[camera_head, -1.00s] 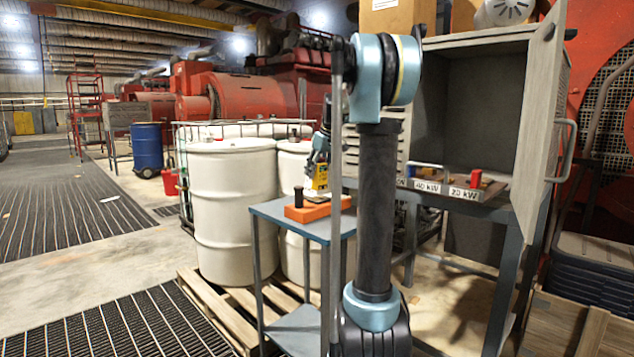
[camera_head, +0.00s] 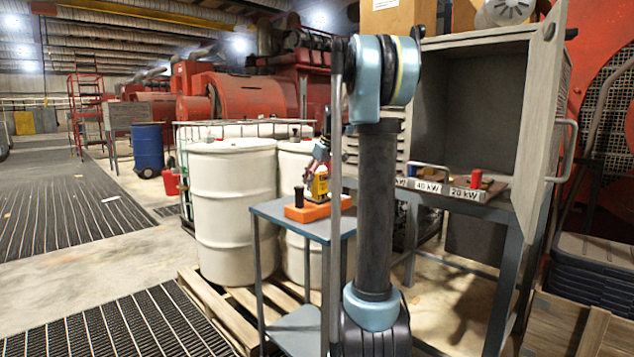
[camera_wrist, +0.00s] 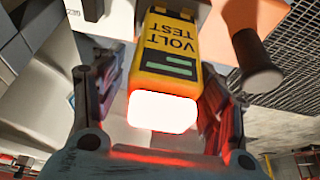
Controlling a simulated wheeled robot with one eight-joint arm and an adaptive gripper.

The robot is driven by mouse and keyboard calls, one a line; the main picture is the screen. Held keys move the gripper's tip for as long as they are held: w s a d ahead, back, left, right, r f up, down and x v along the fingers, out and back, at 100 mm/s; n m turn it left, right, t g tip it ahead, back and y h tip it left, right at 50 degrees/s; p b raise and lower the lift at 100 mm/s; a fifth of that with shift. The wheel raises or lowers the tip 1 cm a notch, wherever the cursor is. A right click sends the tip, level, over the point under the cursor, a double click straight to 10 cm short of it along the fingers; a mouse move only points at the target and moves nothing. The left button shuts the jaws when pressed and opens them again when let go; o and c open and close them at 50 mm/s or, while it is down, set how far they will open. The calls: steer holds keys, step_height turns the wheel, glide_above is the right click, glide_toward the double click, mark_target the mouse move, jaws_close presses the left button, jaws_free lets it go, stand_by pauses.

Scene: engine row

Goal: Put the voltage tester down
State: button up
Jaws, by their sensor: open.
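The voltage tester (camera_head: 320,184) is yellow and black and stands roughly upright at the orange block (camera_head: 311,212) on the small blue-grey table. Whether its base sits fully on the block cannot be told. My gripper (camera_head: 318,158) is directly above it. In the wrist view the tester (camera_wrist: 172,48) shows its "VOLT TEST" lettering and a bright white end, between the fingers of my gripper (camera_wrist: 160,88). The fingers are open, with a gap visible on either side of the tester.
A black cylinder (camera_head: 298,196) stands on the left of the orange block, close to the tester. The small table (camera_head: 275,209) has some bare top. White drums (camera_head: 232,200) stand behind it. A grey cabinet (camera_head: 475,95) with an open door is on the right.

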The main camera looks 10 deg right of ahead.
steer(key=shift+r, duration=0.1)
steer(key=v, duration=1.2)
steer(key=s+a+f+m+h, duration=0.1)
steer(key=s+f+m, duration=0.1)
steer(key=s+f, duration=0.7)
steer(key=s+a+f+m, duration=0.1)
steer(key=s+f, duration=0.3)
steer(key=s, duration=0.9)
steer(key=s+f+m+g+h, duration=0.1)
steer(key=s+f+m, duration=0.3)
steer(key=s+f, duration=1.5)
step_height(320, 180, down, 3)
steer(key=shift+s+d+r+h, duration=0.25)
steer(key=shift+s+d+h, duration=0.05)
steer(key=shift+s+d, duration=0.1)
steer(key=shift+a, duration=0.1)
steer(key=shift+w+f, duration=0.2)
steer(key=shift+w, duration=0.2)
